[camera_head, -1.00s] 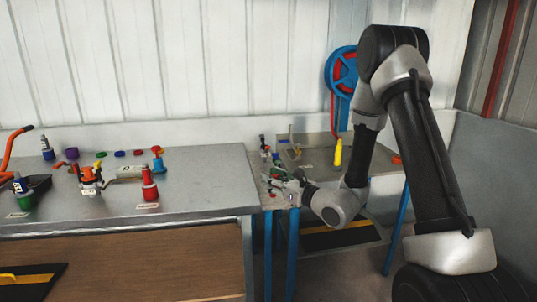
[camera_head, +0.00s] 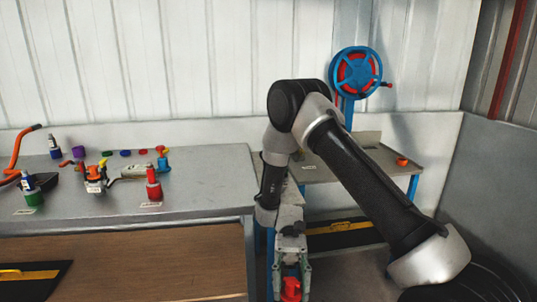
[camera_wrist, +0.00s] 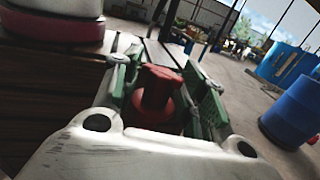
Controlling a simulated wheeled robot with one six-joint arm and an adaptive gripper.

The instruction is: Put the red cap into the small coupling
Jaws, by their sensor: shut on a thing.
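My gripper (camera_head: 291,281) hangs low at the bottom middle of the head view, in front of the benches. Its green fingers are shut on a red piece (camera_head: 291,291), which looks like the red cap. In the wrist view my gripper (camera_wrist: 163,95) has one green finger on each side of the red cap (camera_wrist: 157,88), which has a wide head and a narrower stem. The small coupling cannot be made out for certain. Several small coloured pieces, one of them red (camera_head: 143,151), lie along the back of the long bench.
The long grey bench (camera_head: 110,215) fills the left, with a red bottle-shaped piece (camera_head: 153,187), an orange-topped device (camera_head: 95,182) and a green-based piece (camera_head: 31,192). A blue hose reel (camera_head: 357,73) stands behind the smaller bench. Blue barrels (camera_wrist: 292,105) show in the wrist view.

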